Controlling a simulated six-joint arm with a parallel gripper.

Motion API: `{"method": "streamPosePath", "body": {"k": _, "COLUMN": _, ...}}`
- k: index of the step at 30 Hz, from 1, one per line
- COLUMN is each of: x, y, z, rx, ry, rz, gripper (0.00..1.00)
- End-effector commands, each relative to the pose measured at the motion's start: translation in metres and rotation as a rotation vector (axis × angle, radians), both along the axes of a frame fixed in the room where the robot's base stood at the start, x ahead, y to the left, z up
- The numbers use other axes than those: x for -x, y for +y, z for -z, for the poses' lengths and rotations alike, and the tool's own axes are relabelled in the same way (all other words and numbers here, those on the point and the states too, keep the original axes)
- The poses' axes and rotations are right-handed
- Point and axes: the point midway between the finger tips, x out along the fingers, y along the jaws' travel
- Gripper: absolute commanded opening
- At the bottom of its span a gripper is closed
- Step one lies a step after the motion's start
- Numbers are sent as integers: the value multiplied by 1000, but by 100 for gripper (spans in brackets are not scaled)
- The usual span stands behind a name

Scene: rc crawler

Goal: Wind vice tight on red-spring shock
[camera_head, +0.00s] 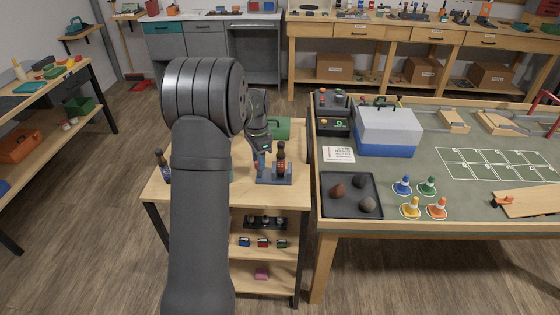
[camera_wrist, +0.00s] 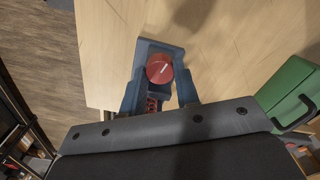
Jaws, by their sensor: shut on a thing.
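The small vice (camera_head: 275,179) is a blue piece on the middle bench. In the wrist view its blue body (camera_wrist: 158,46) shows behind a round red knob (camera_wrist: 160,68) with a white mark. My gripper (camera_head: 261,153) reaches down to the vice from above. In the wrist view my gripper (camera_wrist: 161,78) has a finger on each side of the red knob and is shut on it. A bit of red coil, seemingly the red-spring shock (camera_wrist: 152,103), shows between the fingers, nearer the palm. Most of it is hidden, so I cannot tell how the vice jaws sit on it.
A green box (camera_wrist: 287,93) with a handle lies right in the wrist view. The big table (camera_head: 345,215) stands right.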

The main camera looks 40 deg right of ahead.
Motion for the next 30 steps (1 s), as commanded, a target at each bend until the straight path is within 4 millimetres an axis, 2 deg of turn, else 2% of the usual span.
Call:
{"method": "streamPosePath", "body": {"k": 8, "x": 0, "y": 0, "z": 0, "rx": 0, "ry": -1, "rz": 12, "gripper": 6}}
{"method": "streamPosePath", "body": {"k": 18, "x": 0, "y": 0, "z": -1, "rx": 0, "ry": -1, "rz": 255, "gripper": 6}}
{"method": "streamPosePath", "body": {"k": 27, "x": 0, "y": 0, "z": -1, "rx": 0, "ry": -1, "rz": 274, "gripper": 6}}
{"method": "streamPosePath", "body": {"k": 30, "x": 0, "y": 0, "z": -1, "rx": 0, "ry": -1, "rz": 329, "gripper": 6}}
